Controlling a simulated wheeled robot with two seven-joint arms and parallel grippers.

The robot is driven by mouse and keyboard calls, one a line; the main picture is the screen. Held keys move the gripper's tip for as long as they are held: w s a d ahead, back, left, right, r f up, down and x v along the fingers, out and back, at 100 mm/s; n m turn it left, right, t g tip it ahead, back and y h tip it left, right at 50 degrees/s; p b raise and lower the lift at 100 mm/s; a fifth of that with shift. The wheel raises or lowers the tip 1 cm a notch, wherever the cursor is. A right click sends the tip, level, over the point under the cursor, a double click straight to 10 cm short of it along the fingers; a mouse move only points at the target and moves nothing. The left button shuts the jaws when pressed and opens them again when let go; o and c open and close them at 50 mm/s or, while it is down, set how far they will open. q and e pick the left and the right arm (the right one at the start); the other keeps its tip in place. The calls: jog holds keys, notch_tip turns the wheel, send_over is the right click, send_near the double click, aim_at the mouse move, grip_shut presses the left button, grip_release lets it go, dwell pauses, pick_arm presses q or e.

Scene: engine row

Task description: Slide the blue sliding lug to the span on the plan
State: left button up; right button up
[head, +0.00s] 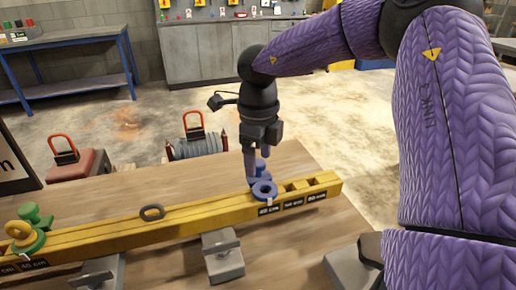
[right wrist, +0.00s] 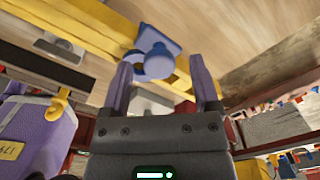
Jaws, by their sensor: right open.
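The blue sliding lug (head: 264,191) sits on the yellow beam (head: 190,219) near its right end, by a label that seems to read 60 cm. It has a ring in front and a blue knob behind. My right gripper (head: 257,172) points down over the lug, its purple fingers apart. In the right wrist view, the blue lug (right wrist: 157,58) shows beyond and between the open fingertips (right wrist: 162,72); I cannot tell whether they touch it. The plan board (head: 12,165) is cut off at the left edge, its span unreadable. My left gripper is not in view.
A green lug (head: 35,216) and a yellow ring (head: 18,229) sit at the beam's left end. Grey blocks (head: 222,255) stand at the beam's front. A red-handled case (head: 80,163) and a coil (head: 197,146) stand behind the wooden table.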

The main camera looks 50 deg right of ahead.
aim_at(258, 162)
notch_tip(258, 162, up, 9)
jog(key=p, duration=0.2)
jog(key=shift+r+p, duration=0.2)
jog(key=shift+p, duration=0.1)
